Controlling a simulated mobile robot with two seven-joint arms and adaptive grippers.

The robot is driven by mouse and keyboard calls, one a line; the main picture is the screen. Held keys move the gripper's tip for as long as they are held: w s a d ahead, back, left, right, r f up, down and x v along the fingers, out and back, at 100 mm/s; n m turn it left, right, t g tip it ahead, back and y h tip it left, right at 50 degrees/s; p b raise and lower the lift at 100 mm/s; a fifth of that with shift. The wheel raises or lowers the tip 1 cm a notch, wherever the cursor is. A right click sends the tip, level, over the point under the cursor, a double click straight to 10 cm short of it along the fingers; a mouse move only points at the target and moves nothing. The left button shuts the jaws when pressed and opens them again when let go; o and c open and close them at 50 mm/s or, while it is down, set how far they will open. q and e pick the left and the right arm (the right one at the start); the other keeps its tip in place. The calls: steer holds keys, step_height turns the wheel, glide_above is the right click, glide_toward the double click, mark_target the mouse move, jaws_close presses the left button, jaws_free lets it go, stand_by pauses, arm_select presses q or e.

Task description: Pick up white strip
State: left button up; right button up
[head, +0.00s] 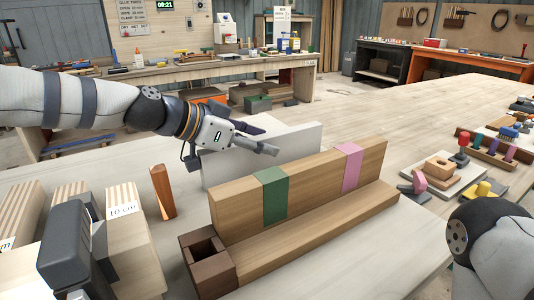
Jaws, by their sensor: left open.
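A plain white flat panel (303,141) stands on edge behind the long wooden L-shaped piece; it is the only white strip-like thing I make out. The wooden piece (225,223) hides its lower part. A green strip (271,195) and a pink strip (350,167) cross the wooden piece. My left gripper (270,141) is open, its fingers pointing right across the panel's upper left part in the picture. I cannot tell whether they touch it. My right arm shows at the lower right, but its gripper is out of view.
A dark brown box (208,262) sits at the wooden piece's near end. An orange-brown wooden block (162,192) stands left of it, beside several pale wood blocks (126,235). Trays with coloured pegs (487,150) lie at the right. The table behind the panel is clear.

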arm_select(q)
steer(key=shift+a, duration=0.1)
steer(key=shift+r, duration=0.1)
jaws_close()
